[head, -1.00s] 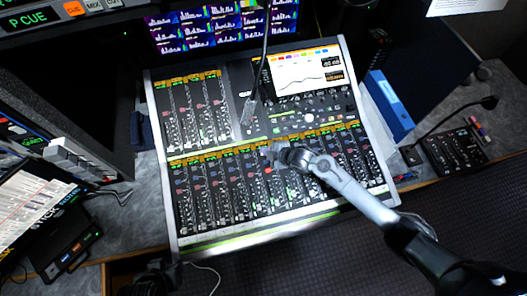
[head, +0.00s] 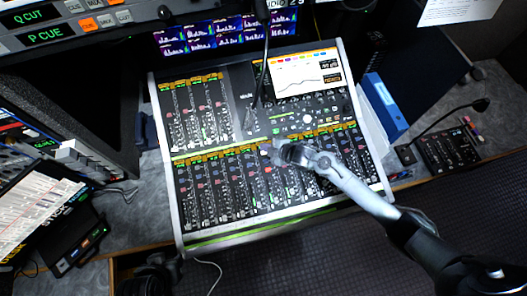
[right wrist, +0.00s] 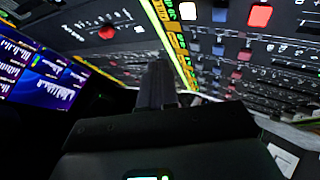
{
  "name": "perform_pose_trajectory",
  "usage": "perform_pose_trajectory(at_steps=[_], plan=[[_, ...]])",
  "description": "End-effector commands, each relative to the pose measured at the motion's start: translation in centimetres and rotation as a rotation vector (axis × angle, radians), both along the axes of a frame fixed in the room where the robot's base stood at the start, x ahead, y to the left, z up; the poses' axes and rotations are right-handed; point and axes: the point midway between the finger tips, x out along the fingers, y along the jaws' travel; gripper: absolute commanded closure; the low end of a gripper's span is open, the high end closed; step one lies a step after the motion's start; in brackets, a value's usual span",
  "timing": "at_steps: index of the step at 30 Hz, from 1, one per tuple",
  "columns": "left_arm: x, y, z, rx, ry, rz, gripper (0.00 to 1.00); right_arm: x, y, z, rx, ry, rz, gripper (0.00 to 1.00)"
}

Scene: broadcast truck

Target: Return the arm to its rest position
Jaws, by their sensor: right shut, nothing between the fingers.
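My right arm comes in from the lower right in the head view. Its gripper (head: 272,152) is over the middle of the audio mixing console (head: 190,240), above the band between the upper and lower fader banks. The right gripper is shut and holds nothing. In the right wrist view its shut fingers (right wrist: 157,85) point at the console face, with red and white buttons around them. I cannot tell whether the fingertips touch the console. My left gripper does not show clearly in the head view.
A gooseneck microphone (head: 262,75) hangs over the console. A blue binder (head: 385,105) stands at its right, beside a small keypad with its own gooseneck (head: 450,150). Monitors (head: 225,35) are behind. Papers and a dark box (head: 75,245) lie at the left. Dark floor is open at lower right.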

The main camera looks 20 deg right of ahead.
Motion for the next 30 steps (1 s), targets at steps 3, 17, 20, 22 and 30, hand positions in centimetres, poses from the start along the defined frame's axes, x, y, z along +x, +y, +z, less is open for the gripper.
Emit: perform_pose_trajectory(at_steps=[3, 17, 20, 22, 30], plan=[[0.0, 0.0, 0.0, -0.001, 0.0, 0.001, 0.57, 0.0, 0.0, 0.0, 0.0, 0.0, 0.0, 1.0], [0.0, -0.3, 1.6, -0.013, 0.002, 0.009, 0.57, -4.2, 0.7, -2.2, 0.014, 0.078, -0.001, 1.0], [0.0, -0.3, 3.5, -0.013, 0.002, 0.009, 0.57, -8.9, 2.6, -2.7, 0.063, 0.14, -0.008, 1.0], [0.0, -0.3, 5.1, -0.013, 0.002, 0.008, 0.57, -11.8, 4.6, -0.8, 0.119, 0.155, -0.03, 1.0], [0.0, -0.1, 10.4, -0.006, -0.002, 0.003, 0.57, -20.1, 3.5, 12.2, 0.223, 0.337, -0.427, 1.0]])
